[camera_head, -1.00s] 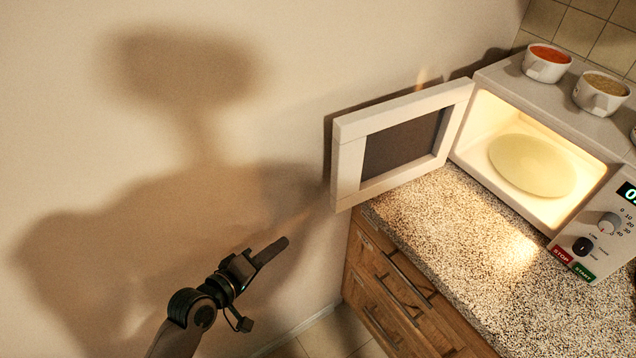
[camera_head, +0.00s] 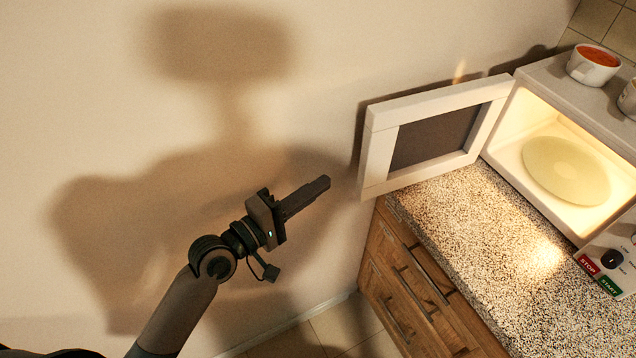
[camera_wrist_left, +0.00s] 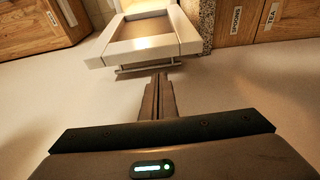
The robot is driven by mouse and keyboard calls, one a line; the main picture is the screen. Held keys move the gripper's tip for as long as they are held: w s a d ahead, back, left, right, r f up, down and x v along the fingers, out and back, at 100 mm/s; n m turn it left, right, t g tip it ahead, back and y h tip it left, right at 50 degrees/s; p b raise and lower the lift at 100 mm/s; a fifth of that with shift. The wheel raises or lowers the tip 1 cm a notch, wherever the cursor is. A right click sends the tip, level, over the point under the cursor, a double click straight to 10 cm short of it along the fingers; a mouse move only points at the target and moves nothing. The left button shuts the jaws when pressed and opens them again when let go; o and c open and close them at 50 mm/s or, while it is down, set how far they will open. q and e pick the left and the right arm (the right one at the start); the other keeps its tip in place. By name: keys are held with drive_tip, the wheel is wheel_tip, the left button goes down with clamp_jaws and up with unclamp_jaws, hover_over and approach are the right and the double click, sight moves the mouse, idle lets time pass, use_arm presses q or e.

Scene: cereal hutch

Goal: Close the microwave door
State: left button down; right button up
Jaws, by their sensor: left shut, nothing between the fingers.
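The white microwave (camera_head: 570,85) stands on the speckled counter at the right in the head view, its lit inside and glass plate (camera_head: 566,170) showing. Its door (camera_head: 378,150) is swung wide open to the left, near the wall, with a dark window. The door also shows ahead in the left wrist view (camera_wrist_left: 185,38). My left gripper (camera_head: 322,184) is shut and empty, a little left of the door's free edge and apart from it. In the left wrist view, the shut fingers (camera_wrist_left: 157,82) point at the door's edge. My right gripper is not in view.
The counter (camera_head: 480,230) in front of the microwave is bare. Wooden drawers (camera_head: 410,285) with handles are below it. A bowl with red contents (camera_head: 593,68) and part of another (camera_head: 629,100) sit on the microwave. The plain wall (camera_head: 330,60) is behind the door.

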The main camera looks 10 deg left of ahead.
use_arm(q)
drive_tip(key=shift+p+x, duration=1.15)
drive_tip(key=shift+x, duration=3.05)
